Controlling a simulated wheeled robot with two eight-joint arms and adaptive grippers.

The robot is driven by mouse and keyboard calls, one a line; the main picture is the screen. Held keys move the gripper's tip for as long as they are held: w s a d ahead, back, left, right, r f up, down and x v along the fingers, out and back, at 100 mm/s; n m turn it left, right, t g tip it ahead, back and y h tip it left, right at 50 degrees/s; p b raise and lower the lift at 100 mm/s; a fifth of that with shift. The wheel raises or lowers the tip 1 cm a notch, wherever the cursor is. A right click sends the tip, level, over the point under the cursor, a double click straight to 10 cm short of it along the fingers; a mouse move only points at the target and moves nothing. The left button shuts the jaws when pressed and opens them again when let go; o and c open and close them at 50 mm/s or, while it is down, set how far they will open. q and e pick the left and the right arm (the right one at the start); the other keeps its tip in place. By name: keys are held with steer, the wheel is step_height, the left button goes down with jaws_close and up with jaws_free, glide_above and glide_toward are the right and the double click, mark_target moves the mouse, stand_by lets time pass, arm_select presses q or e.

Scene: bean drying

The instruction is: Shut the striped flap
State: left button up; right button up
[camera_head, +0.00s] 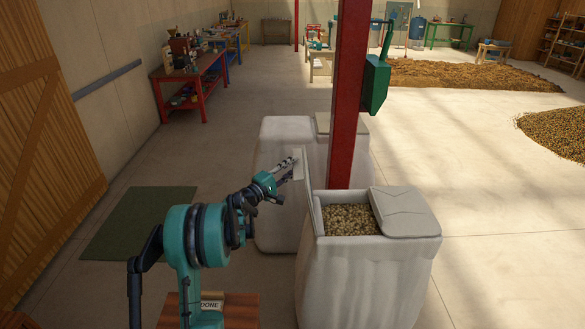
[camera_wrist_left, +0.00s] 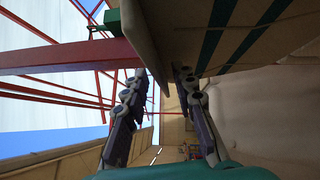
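The striped flap (camera_head: 305,186) stands upright at the left side of an open white bin filled with beans (camera_head: 350,219). My left gripper (camera_head: 291,165) is at its upper end, on the left. In the left wrist view, the flap (camera_wrist_left: 240,32) fills the upper right, beige with dark teal stripes. The fingers of my left gripper (camera_wrist_left: 162,75) lie on either side of the flap's edge. I cannot tell whether both fingers touch it. My right gripper is not in view.
A red post (camera_head: 347,100) with a green box (camera_head: 375,84) rises behind the bin. Another white sack-like bin (camera_head: 275,230) stands close behind on the left.

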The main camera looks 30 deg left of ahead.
arm_select(q)
steer(key=shift+w, duration=0.1)
jaws_close()
